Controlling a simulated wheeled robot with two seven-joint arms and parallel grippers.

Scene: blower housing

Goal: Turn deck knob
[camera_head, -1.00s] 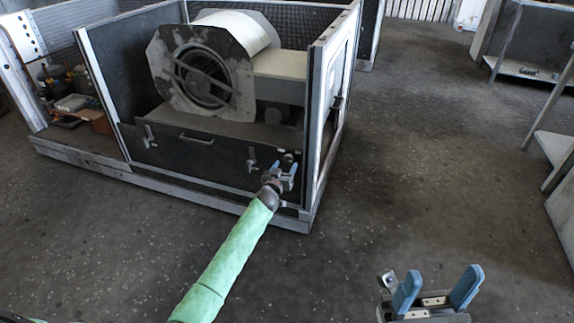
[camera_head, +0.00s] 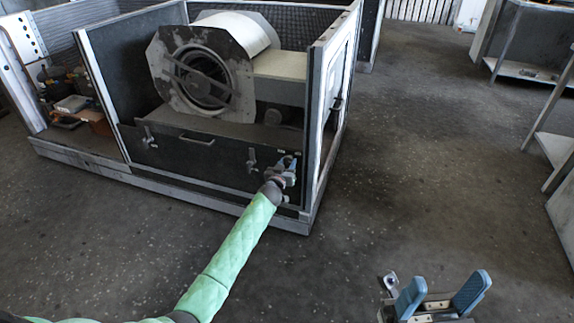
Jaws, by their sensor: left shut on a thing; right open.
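The blower housing (camera_head: 210,165) is a large open metal frame with a dark front deck panel. My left arm in its green sleeve reaches up to the panel's right end. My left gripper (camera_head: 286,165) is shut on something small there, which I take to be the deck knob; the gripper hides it. Latch handles show on the panel, one just left of the gripper (camera_head: 251,160) and one further left (camera_head: 148,137). My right gripper (camera_head: 442,293) is at the lower right over the floor, its blue fingers apart and empty.
The blower drum (camera_head: 203,80) sits inside the housing behind the panel. The housing's white right-hand frame post (camera_head: 312,130) stands close right of my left gripper. Metal shelving (camera_head: 545,72) is at the far right. The floor between is clear.

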